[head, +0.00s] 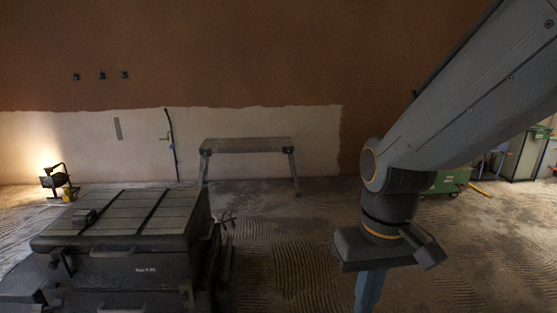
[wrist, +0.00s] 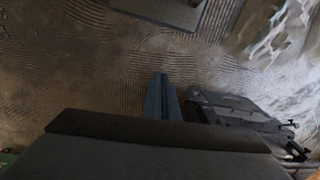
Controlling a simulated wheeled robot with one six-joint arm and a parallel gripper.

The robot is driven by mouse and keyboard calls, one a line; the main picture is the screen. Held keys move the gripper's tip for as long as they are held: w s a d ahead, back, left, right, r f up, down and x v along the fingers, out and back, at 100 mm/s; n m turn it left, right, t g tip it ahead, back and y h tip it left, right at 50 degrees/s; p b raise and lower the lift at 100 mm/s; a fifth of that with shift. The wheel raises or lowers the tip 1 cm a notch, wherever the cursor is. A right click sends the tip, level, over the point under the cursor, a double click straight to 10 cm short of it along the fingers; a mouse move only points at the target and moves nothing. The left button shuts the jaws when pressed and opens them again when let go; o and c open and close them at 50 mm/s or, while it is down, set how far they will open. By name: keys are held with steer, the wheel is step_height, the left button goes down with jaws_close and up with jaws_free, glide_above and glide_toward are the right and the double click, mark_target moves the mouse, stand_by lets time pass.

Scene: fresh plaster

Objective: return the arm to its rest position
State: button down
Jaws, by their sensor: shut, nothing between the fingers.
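My arm comes in from the upper right of the head view, bends at an elbow-like joint, and the wrist hangs down right of centre. My gripper (head: 369,291) points downward, with its tips cut off by the lower edge of the picture. In the wrist view my gripper (wrist: 161,82) shows as two blue-grey fingers lying together, with nothing between them. The fingers are over the bare, combed floor and appear to touch nothing.
A dark case (head: 120,270) with a slatted top stands at the lower left. A trestle bench (head: 246,145) stands by the half-plastered wall. A lit work lamp (head: 54,178) is at far left; a green cart (head: 447,182) is behind my arm. Floor between case and arm is clear.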

steer(key=s+d+r+m+p, duration=0.1)
steer(key=d+r+p, duration=0.3)
steer(key=p, duration=0.8)
steer(key=shift+d+r+p, duration=0.3)
steer(key=shift+d+r, duration=0.05)
steer(key=shift+r, duration=0.9)
steer(key=shift+a, duration=0.1)
